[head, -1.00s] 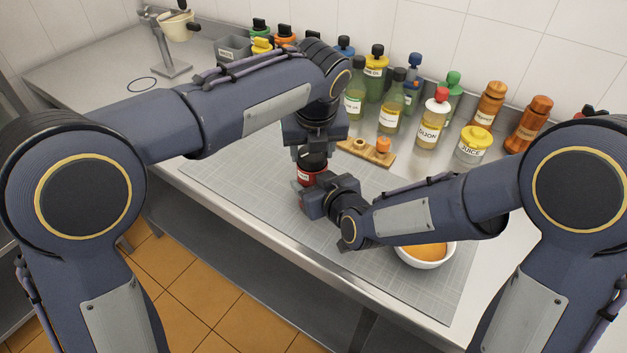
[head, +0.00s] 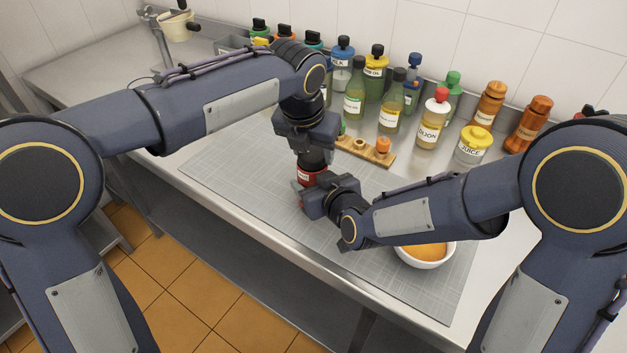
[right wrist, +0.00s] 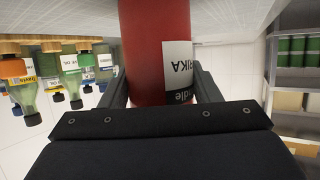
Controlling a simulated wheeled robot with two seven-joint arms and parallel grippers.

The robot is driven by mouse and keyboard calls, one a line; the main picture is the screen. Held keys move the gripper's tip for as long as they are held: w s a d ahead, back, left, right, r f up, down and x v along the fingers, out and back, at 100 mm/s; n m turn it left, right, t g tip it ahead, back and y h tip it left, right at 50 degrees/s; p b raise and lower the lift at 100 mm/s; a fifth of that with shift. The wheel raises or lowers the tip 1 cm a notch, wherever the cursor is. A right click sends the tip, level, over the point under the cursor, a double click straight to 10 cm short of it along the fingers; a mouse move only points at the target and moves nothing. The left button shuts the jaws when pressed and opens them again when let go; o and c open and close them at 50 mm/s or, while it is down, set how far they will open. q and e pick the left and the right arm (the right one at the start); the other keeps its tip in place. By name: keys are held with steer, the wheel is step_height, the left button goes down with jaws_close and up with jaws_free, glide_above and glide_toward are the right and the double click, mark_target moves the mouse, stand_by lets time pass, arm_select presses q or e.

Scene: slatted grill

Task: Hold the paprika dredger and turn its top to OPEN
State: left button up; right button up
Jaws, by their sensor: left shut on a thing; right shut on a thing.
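The paprika dredger (head: 308,175) is a red cylinder with a white label and a dark top, standing on the grey mat in the head view. In the right wrist view its red body (right wrist: 155,60) appears upside down, with part of the word PAPRIKA readable. My right gripper (head: 312,197) is shut on the red body, one finger on each side. My left gripper (head: 312,155) comes down from above and is shut on the dark top. The fingers of the left gripper largely hide the top, and I cannot read any OPEN mark.
A wooden board with small holders (head: 365,152) lies behind the dredger. Several bottles and jars stand along the wall, among them a Dijon bottle (head: 432,120) and a juice jar (head: 474,146). A white bowl of orange contents (head: 425,262) is at the right. The mat's left part is clear.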

arm_select(q)
steer(key=shift+m, duration=0.3)
steer(key=shift+m+g+h, duration=0.3)
steer(key=shift+m+h, duration=0.1)
steer(key=shift+m, duration=0.6)
steer(key=shift+f, duration=0.2)
steer(key=shift+m, duration=0.5)
steer(key=shift+s+r, duration=0.1)
steer(key=shift+r, duration=0.05)
steer(key=o, duration=1.1)
steer(key=shift+d, duration=0.1)
